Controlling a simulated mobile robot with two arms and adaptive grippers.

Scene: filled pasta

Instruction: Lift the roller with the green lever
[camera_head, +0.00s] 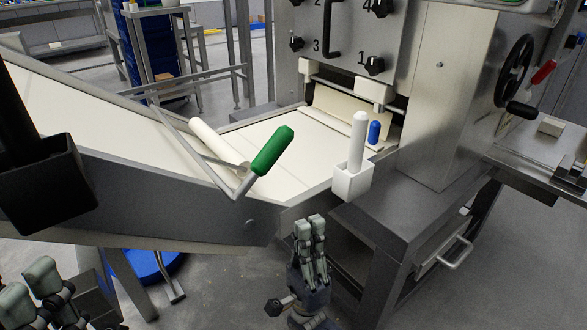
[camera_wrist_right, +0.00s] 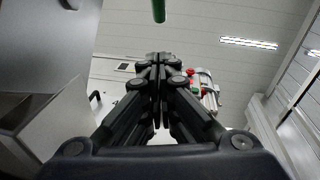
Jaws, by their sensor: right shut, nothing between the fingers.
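The green lever (camera_head: 272,150) is a thick green grip on a short metal rod, tilted up to the right at the near side of the machine. Its rod joins the end of the pale roller (camera_head: 211,138), which lies across the belt at the foot of the sloped conveyor. My right gripper (camera_head: 311,222) is shut and empty, pointing up, below and to the right of the lever, apart from it. In the right wrist view the lever's green end (camera_wrist_right: 159,10) shows above the closed fingers (camera_wrist_right: 158,58). My left gripper (camera_head: 28,280) is at the lower left, cut off by the edge.
The sloped conveyor's steel side wall (camera_head: 215,210) stands between the grippers. A white post in a holder (camera_head: 352,180) and a small blue knob (camera_head: 374,132) are right of the lever. The machine cabinet (camera_head: 445,110) blocks the right. Open floor lies below.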

